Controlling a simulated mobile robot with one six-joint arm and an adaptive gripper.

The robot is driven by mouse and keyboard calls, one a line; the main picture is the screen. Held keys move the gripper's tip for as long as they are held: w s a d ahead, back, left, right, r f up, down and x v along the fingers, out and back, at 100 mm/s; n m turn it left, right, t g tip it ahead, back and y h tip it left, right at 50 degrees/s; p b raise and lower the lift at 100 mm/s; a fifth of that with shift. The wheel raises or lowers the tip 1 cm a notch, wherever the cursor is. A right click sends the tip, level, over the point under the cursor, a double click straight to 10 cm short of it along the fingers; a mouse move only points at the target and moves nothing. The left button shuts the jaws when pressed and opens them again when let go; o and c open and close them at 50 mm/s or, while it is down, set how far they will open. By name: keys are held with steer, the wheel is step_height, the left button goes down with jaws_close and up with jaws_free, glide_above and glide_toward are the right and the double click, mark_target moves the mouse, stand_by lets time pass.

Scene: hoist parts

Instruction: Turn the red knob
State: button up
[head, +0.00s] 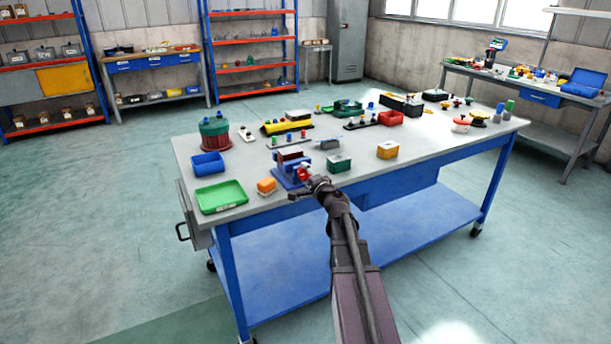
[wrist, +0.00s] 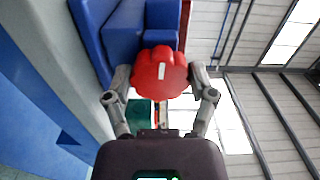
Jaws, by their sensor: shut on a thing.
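The red knob (wrist: 160,73) is round with a lobed rim and a white mark on its face. It sits on the front of a blue fixture (wrist: 122,32). In the head view the knob (head: 304,172) shows small at the near side of the blue fixture (head: 289,176), partly covered by my gripper. In the wrist view my gripper (wrist: 160,84) has one finger on each side of the knob, and it is shut on the knob. The white mark is close to upright in that view, leaning slightly. The fixture stands at the worktable's front edge.
The worktable (head: 455,135) is crowded behind the fixture. A green box (head: 339,162) and a yellow-orange box (head: 388,150) stand to the right.

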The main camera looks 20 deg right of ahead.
steer(key=shift+d+n, duration=0.15)
steer(key=shift+n, duration=1.45)
steer(key=o, duration=1.1)
steer(key=shift+s, duration=0.1)
steer(key=shift+c, duration=0.2)
steer(key=s, duration=1.2)
steer(key=shift+d, duration=0.2)
